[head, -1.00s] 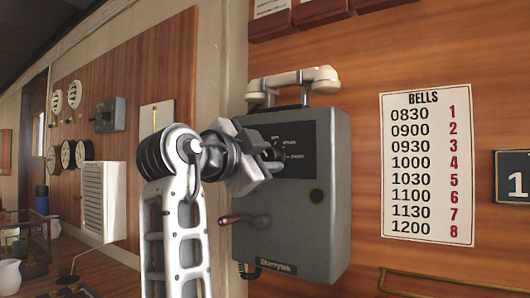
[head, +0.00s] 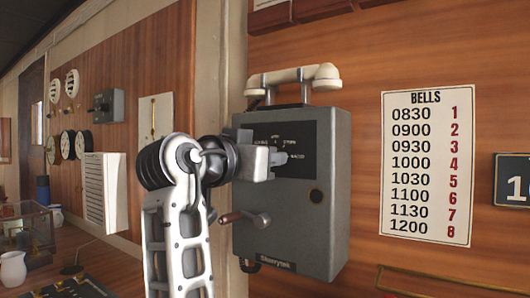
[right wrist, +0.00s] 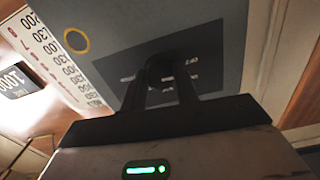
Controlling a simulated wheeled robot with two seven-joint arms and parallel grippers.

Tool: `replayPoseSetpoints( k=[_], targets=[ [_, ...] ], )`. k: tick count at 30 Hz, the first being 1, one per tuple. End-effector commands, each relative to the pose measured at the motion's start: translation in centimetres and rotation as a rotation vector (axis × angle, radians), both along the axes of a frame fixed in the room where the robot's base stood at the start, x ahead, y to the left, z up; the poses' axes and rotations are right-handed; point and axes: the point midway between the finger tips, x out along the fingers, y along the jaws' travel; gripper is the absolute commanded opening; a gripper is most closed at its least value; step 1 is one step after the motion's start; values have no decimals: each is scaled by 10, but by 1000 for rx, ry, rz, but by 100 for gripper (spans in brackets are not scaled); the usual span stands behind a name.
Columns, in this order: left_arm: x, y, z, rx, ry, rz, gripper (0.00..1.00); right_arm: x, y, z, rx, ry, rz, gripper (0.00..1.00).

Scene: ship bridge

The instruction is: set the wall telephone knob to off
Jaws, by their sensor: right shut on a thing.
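The wall telephone (head: 318,225) is a grey box on the wood wall, with a cream handset (head: 293,78) on top and a crank handle (head: 245,217) low on its front. Its black label plate (head: 296,134) carries small white words around the knob; they are too small to read surely. My right gripper (head: 272,160) is at this plate, shut on the knob, which it hides in the head view. In the right wrist view my two fingers (right wrist: 160,88) reach onto the dark knob (right wrist: 161,68), whose pointer I cannot make out. My left gripper is not in view.
A bells timetable (head: 427,165) hangs right of the telephone. Gauges (head: 67,145), a grey switch box (head: 107,105) and a white louvred box (head: 105,192) are on the left wall.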

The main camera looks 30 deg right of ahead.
Motion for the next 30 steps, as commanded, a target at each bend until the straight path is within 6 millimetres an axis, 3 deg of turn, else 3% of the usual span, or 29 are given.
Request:
replayPoseSetpoints(
  k=[23, 24, 25, 30],
  targets=[
    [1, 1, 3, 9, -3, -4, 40, 0, 0, -1, -37, 95, 0, 7],
    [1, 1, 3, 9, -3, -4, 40, 0, 0, -1, -37, 95, 0, 41],
    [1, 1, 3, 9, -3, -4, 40, 0, 0, -1, -37, 95, 0, 50],
    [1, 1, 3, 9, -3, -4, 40, 0, 0, -1, -37, 93, 0, 52]
  ],
)
